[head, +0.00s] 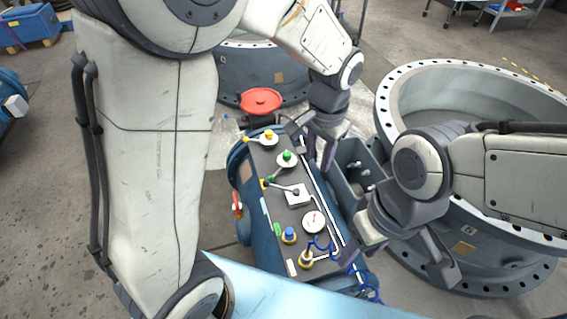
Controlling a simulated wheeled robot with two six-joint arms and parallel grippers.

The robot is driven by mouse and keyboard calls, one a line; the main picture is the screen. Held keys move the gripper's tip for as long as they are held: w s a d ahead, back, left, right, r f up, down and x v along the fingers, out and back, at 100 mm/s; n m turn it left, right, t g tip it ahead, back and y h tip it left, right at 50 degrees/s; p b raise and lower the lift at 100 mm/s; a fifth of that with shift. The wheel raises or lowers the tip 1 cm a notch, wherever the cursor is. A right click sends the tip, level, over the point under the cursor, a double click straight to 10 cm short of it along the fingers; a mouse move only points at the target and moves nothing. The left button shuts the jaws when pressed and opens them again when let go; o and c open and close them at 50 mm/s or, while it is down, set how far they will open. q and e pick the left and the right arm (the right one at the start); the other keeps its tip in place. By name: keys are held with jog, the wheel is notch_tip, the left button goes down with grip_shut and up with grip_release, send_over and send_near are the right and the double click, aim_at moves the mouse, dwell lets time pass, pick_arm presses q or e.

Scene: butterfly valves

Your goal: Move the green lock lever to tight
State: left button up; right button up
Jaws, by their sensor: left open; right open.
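The green lock lever appears to be the lever with a green hub (287,156) on a round white plate, in the upper part of the blue-sided panel (280,211). Its thin arm runs down and left to a green tip near the panel's left edge. The markings are too small to read, so I cannot tell its setting. My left gripper (319,150) is open beside the panel's upper right edge, right of the green lever and apart from it. My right gripper (396,252) is open, right of the panel's lower end.
A yellow-hubbed lever (269,134) sits above the green one. Below it are a dark-knobbed lever (296,191), a gauge (313,222), a blue knob (289,235) and a yellow fitting (306,260). A red handwheel (261,100) stands behind; a large flanged pipe (484,82) lies right.

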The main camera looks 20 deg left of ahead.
pick_arm(q)
jog(key=w+a+f+b, duration=0.3)
jog(key=w+a+f, duration=0.2)
jog(key=w+f, duration=0.4)
jog(key=n+y+b, duration=0.2)
jog(key=b, duration=0.2)
send_near(277, 172)
jog(key=b+x, duration=0.1)
jog(key=x, duration=0.6)
jog(key=shift+a+f, duration=0.15)
jog(key=shift+f, duration=0.15)
pick_arm(e)
notch_tip(277, 172, down, 10)
jog(key=shift+r, duration=0.1)
pick_arm(q)
grip_shut()
